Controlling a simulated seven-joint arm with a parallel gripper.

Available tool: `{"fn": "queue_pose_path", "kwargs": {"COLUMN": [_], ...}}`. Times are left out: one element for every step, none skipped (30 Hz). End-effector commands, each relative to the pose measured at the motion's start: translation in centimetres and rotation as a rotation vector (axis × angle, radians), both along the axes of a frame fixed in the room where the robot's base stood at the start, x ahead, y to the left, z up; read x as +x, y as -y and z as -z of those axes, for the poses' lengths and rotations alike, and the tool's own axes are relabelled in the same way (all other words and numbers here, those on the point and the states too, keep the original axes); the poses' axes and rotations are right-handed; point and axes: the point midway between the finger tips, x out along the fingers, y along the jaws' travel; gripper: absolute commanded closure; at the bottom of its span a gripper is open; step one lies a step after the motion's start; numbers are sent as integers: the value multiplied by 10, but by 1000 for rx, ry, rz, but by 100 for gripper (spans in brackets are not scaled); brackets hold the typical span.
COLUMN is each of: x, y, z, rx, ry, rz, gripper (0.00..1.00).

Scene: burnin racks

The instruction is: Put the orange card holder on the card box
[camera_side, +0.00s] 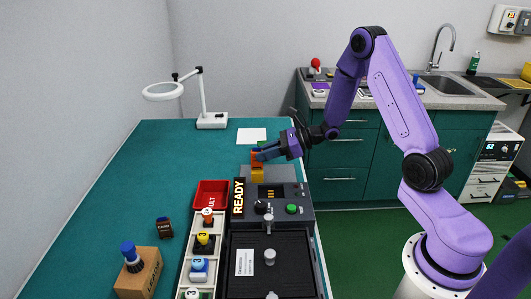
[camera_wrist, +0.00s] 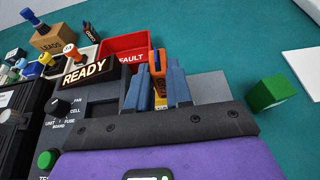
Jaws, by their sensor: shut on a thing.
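An orange card holder (camera_wrist: 157,68) stands between the two blue fingers of my gripper (camera_wrist: 157,86), which is shut on it. In the side view the gripper (camera_side: 264,152) holds this orange holder (camera_side: 256,153) over the far end of the grey test unit. A yellow piece (camera_side: 257,173) shows just below the holder; I cannot tell if they touch.
A red FAULT tray (camera_side: 212,188), a READY sign (camera_side: 238,198) and a tray of coloured knobbed pieces (camera_side: 192,246) stand between gripper and card box. A LEADS box (camera_side: 139,275) is near the card box. A green block (camera_wrist: 268,92) is beside the gripper.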

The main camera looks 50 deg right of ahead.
Motion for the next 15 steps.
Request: {"fn": "queue_pose_path", "kwargs": {"x": [0,0,0,0,0,0,0,0,0,0,0,0,0,0,0], "y": [0,0,0,0,0,0,0,0,0,0,0,0,0,0,0], "z": [1,2,3,3,3,3,3,3,3,3,3,3,3,2,2], "rx": [1,0,0,-1,0,0,0,0,0,0,0,0,0,0,0], "ry": [-1,-1,-1,-1,0,0,0,0,0,0,0,0,0,0,0], "rz": [0,0,0,0,0,0,0,0,0,0,0,0,0,0,0], "gripper": [100,100,100,70,60,54,54,54,54,54,54,54,54,54,54]}}
